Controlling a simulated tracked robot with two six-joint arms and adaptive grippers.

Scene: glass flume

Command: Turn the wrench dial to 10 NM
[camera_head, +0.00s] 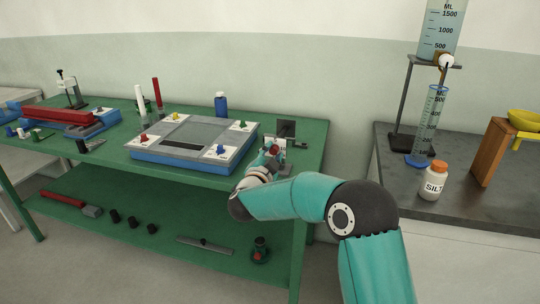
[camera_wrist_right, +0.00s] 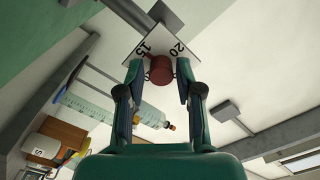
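The dial's white plate (camera_wrist_right: 166,42) shows in the right wrist view, with the marks 15 and 20 readable. A dark red round knob (camera_wrist_right: 161,70) stands out from it. My right gripper (camera_wrist_right: 159,72) has its fingers on either side of the knob, with a narrow gap seeming to show at each side. In the head view the right gripper (camera_head: 272,151) is at the right end of the green bench and hides much of the dial plate (camera_head: 278,142). The dial's pointer and the 10 mark cannot be made out. My left gripper is out of view.
A blue and grey box (camera_head: 185,143) with coloured knobs stands left of the right gripper on the green bench (camera_head: 314,139). A blue bottle (camera_head: 221,104) stands behind it. A dark counter (camera_head: 461,196) at right holds a silt jar (camera_head: 433,183) and a measuring cylinder (camera_head: 428,127).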

